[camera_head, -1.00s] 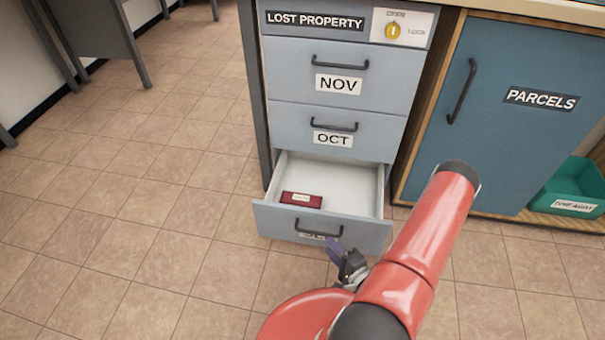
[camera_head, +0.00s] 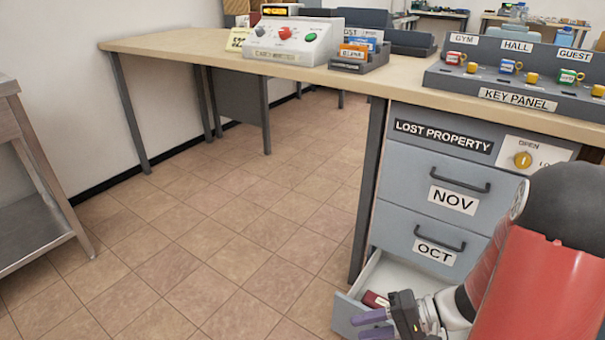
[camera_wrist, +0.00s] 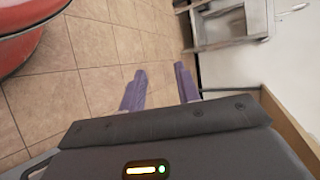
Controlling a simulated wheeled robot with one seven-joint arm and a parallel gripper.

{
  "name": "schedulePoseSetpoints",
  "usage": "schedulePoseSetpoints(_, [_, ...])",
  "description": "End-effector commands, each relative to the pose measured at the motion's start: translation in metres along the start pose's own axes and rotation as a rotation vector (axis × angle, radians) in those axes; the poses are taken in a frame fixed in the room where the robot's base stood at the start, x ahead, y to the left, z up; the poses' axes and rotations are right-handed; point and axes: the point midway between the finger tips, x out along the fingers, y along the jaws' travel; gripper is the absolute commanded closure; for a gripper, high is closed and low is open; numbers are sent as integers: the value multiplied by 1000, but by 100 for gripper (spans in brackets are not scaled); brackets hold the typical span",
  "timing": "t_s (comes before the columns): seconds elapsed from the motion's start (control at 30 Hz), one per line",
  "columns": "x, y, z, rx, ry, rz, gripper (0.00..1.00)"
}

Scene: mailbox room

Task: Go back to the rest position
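My gripper (camera_head: 374,325) is at the lower right of the head view, in front of the open bottom drawer (camera_head: 345,312). Its two purple fingers are apart with nothing between them. They also show spread and empty in the wrist view (camera_wrist: 158,92), over the tiled floor. My red arm covers the right part of the drawers. A dark red item (camera_head: 374,299) lies inside the open drawer, partly hidden by my gripper.
The NOV drawer (camera_head: 440,191) and OCT drawer (camera_head: 425,240) are shut. A key panel (camera_head: 515,97) and a control box (camera_head: 293,40) stand on the desk (camera_head: 185,44). A metal table (camera_head: 35,230) is at the left. The floor (camera_head: 220,230) between is clear.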

Motion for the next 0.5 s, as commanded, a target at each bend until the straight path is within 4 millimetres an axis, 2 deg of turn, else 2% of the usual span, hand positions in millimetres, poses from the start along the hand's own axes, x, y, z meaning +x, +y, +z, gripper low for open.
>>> schedulePoseSetpoints(0.03, [-1,-14,11,-37,-35,90,68])
schedulePoseSetpoints(0.23, [-13,-42,47,-131,-83,444,68])
schedulePoseSetpoints(0.37, [-29,-60,64,-209,-26,663,68])
schedulePoseSetpoints(0.5, [-51,-83,78,-310,109,861,68])
